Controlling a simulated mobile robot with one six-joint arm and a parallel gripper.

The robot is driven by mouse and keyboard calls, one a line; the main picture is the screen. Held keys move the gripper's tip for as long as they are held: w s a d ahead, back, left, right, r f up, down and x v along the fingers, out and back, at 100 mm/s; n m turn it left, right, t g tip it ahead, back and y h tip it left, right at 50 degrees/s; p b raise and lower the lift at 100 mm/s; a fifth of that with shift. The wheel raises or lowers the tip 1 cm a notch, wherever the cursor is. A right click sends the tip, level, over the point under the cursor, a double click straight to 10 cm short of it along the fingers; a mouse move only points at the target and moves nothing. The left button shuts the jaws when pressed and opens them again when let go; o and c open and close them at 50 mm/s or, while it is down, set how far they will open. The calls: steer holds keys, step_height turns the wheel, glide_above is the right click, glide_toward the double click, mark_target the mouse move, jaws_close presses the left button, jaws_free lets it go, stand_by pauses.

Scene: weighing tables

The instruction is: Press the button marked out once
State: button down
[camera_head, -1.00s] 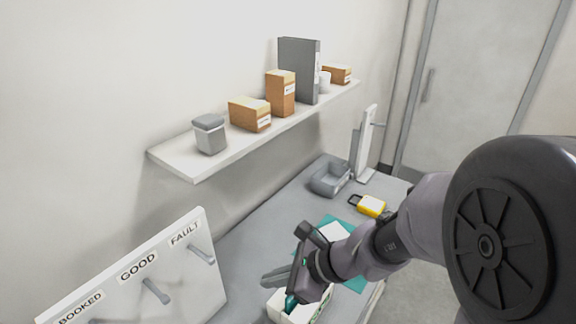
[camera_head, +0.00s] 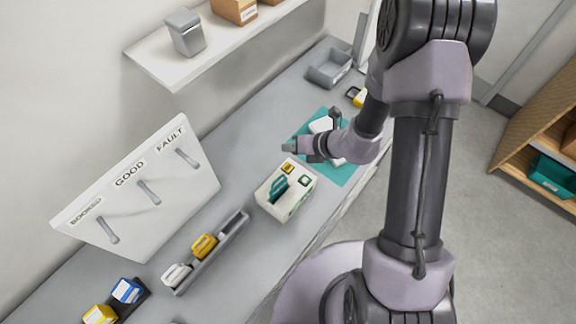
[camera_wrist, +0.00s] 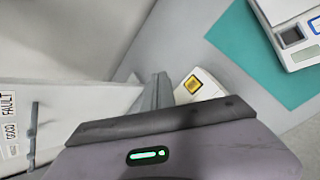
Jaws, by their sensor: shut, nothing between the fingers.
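A white box (camera_head: 290,203) stands on the grey bench, with a yellow-framed square button (camera_head: 287,168) and a green-framed one (camera_head: 304,181) on its top. A teal handled piece (camera_head: 278,188) stands in the box top. The button marks are too small to read, so I cannot tell which says out. My gripper (camera_head: 291,147) is shut and empty, just beyond the box, near the yellow button. In the wrist view, the fingers (camera_wrist: 157,92) point past the yellow button (camera_wrist: 192,84), which lies right beside them; the green button is hidden there.
A teal mat (camera_head: 341,175) with a white device (camera_head: 322,125) lies behind my gripper. A peg board (camera_head: 140,190) marked BOOKED, GOOD and FAULT stands left. A grey rack (camera_head: 211,252) holds a yellow and a white piece. A shelf (camera_head: 165,67) overhangs the bench.

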mark_target(290, 169)
step_height(290, 169, down, 8)
steer(key=b, duration=0.6)
steer(key=shift+f+b, duration=0.2)
steer(key=shift+b, duration=0.2)
stand_by(1.3)
steer(key=shift+f+b, duration=0.4)
steer(key=shift+b, duration=0.05)
steer(key=shift+f+b, duration=0.35)
steer(key=shift+f, duration=0.05)
stand_by(0.3)
steer(key=shift+r, duration=0.1)
steer(key=shift+r+p, duration=0.65)
steer(key=shift+r, duration=0.1)
step_height(290, 169, up, 5)
steer(key=p, duration=0.4)
